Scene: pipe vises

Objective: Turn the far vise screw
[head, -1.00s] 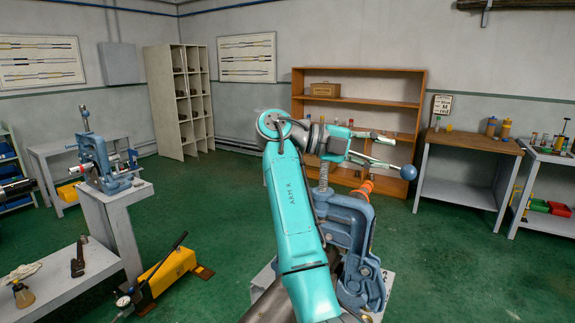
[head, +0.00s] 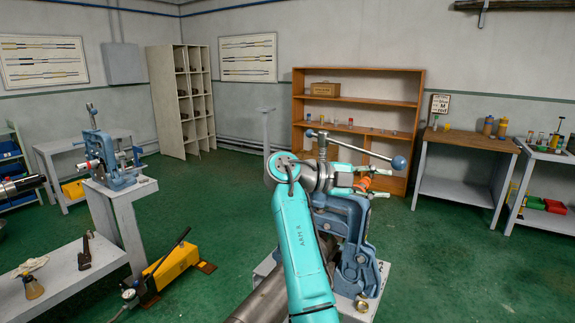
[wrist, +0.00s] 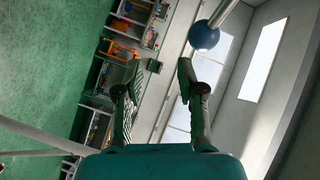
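A blue pipe vise (head: 352,245) stands on a grey stand in front of me. Its crossbar handle (head: 350,148) has blue ball ends, and its right ball (head: 398,162) also shows in the wrist view (wrist: 203,36). My gripper (head: 384,182) is open and empty, below the bar and over the vise's upper right side in the head view. In the wrist view its fingers (wrist: 158,80) are spread apart, with the ball beyond and right of them. My arm hides part of the vise. A second, more distant vise (head: 112,165) stands on a pedestal at left, its upright screw (head: 92,115) clear.
A grey pipe (head: 262,300) runs through the nearer vise, with an orange part (head: 364,184) close behind my fingers. A yellow pump (head: 165,270) and low bench (head: 65,280) stand left. Green floor (head: 445,260) is clear at right.

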